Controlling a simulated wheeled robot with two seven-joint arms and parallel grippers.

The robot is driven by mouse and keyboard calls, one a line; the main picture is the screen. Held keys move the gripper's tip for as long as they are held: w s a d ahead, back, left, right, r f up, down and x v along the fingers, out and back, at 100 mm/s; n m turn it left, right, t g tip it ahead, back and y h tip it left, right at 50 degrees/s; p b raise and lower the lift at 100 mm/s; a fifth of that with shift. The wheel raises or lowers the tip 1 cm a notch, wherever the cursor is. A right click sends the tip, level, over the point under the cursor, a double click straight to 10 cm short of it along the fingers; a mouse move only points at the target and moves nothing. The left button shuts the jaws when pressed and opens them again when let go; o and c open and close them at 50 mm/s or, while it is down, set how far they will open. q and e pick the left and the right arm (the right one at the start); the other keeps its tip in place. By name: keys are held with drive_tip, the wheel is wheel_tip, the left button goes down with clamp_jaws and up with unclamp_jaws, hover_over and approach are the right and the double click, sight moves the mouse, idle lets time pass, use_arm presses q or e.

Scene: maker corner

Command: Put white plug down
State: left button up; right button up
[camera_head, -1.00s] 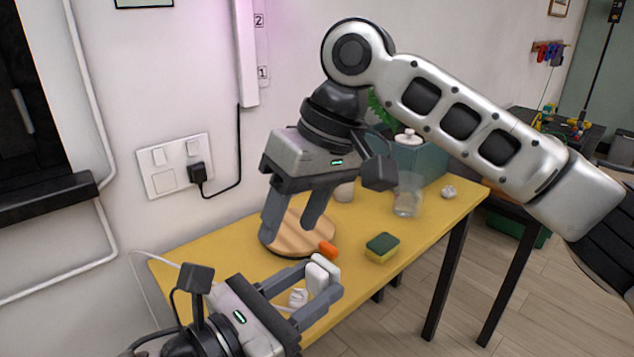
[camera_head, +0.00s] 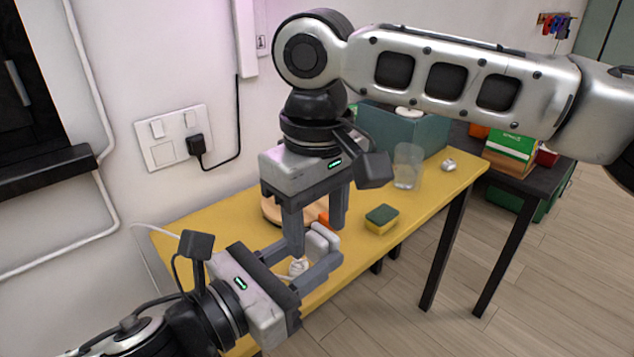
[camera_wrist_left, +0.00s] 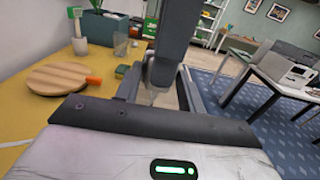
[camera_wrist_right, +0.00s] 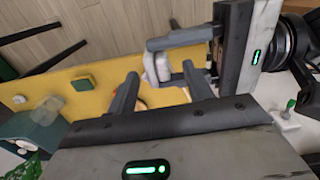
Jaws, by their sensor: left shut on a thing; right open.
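The white plug (camera_head: 321,238) is held between the fingers of my left gripper (camera_head: 316,252), above the front left part of the yellow table (camera_head: 215,222). It also shows in the right wrist view (camera_wrist_right: 158,67). My left gripper is shut on it. My right gripper (camera_head: 317,232) is open and points down, with its fingers close around the plug and my left gripper's fingertips. I cannot tell whether they touch. In the left wrist view a right gripper finger hides much of the plug.
A round wooden board (camera_wrist_left: 60,77) with an orange piece (camera_wrist_left: 94,80) lies on the table. A green and yellow sponge (camera_head: 382,217), a glass (camera_head: 407,167) and a teal box (camera_head: 410,132) stand farther right. A wall socket (camera_head: 172,137) is behind; the table's right front is bare.

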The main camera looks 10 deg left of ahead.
drive_tip(key=shift+f, duration=1.5)
drive_tip(key=c, duration=1.1)
use_arm(q)
drive_tip(key=o, duration=1.3)
drive_tip(key=shift+o, duration=0.2)
